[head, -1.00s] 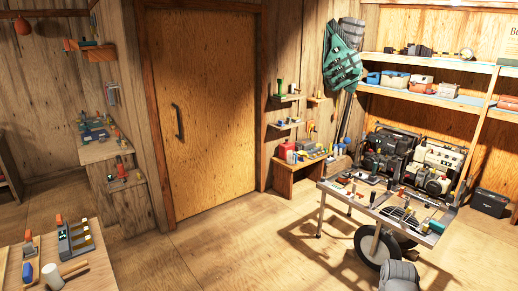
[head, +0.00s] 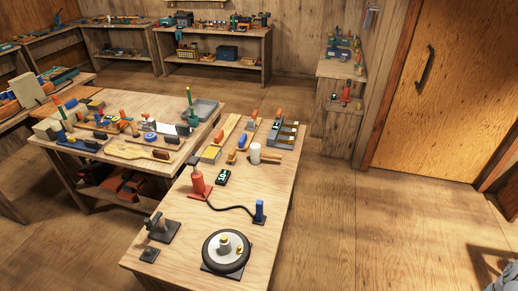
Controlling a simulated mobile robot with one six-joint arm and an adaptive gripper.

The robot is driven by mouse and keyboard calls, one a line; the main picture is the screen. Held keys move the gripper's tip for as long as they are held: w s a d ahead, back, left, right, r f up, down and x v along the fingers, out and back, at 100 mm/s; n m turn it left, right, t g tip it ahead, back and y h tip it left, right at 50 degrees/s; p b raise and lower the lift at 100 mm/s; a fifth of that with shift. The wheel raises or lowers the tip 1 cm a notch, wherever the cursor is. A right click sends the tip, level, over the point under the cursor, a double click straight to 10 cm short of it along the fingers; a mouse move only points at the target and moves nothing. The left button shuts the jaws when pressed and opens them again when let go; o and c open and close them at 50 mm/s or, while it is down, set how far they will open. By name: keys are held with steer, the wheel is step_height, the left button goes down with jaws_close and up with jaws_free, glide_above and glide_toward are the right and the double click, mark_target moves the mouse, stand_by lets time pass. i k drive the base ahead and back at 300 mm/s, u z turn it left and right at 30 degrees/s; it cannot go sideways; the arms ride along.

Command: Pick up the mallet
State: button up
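A mallet with a pale, whitish head (head: 255,152) lies on the light wooden table (head: 207,250) in the middle of the head view. Its wooden handle points to the right, toward the table's right edge. It sits just in front of a grey rack or tray (head: 283,136) and to the right of a row of tools. My gripper is not in view, so its state does not show.
The same table holds a red pump-like tool (head: 199,186), a black cable, a blue-topped tool (head: 259,211) and a round dark gauge (head: 226,251). A second cluttered table (head: 62,163) stands at the left. The floor between the table and door (head: 440,95) is clear.

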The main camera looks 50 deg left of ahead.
mark_target(255, 154)
steer(key=u, duration=0.35)
steer(key=i, duration=0.8)
steer(key=u, duration=0.65)
steer(key=i, duration=1.2)
steer(key=u, duration=0.2)
steer(key=k, duration=0.9)
steer(key=u, duration=0.1)
steer(key=i, duration=0.2)
steer(key=u, duration=0.05)
